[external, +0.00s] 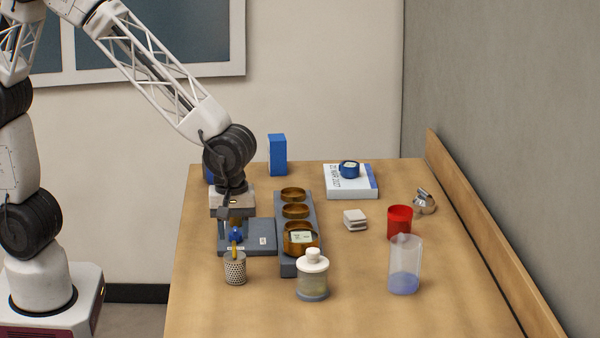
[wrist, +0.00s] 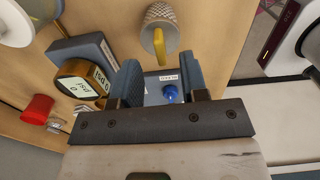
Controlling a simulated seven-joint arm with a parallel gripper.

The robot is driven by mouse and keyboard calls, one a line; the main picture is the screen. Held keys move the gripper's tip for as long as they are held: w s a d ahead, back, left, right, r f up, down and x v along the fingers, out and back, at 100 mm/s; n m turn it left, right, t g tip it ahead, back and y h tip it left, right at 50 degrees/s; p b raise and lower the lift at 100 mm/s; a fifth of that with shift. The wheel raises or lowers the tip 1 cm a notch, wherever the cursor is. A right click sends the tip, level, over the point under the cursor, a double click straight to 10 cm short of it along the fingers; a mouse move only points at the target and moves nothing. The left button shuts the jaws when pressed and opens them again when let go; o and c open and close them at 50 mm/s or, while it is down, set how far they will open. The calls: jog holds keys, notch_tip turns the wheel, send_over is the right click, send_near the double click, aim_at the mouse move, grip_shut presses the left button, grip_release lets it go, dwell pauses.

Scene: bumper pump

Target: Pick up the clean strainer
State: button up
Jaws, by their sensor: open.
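A perforated metal strainer (external: 235,270) with a yellow handle stands upright at the table's near left. It also shows at the top of the wrist view (wrist: 160,22), with its yellow handle pointing toward my fingers. My gripper (external: 234,222) is open and empty, just behind and above the strainer. In the wrist view my two blue fingertips (wrist: 160,75) are apart, with a labelled grey plate and a blue knob (wrist: 170,93) seen between them. The strainer lies beyond the fingertips, with no visible contact. I cannot tell from its surface how clean it is.
A grey tray (external: 287,268) with several amber rings is right of my gripper. A white-capped jar (external: 312,278) stands right of the strainer. A red cup (external: 399,222), a clear pitcher (external: 405,264) and a metal fitting (external: 424,203) stand farther right.

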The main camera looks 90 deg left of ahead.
aim_at(234, 243)
jog(key=shift+a+f, duration=0.1)
jog(key=shift+f, duration=2)
grip_shut()
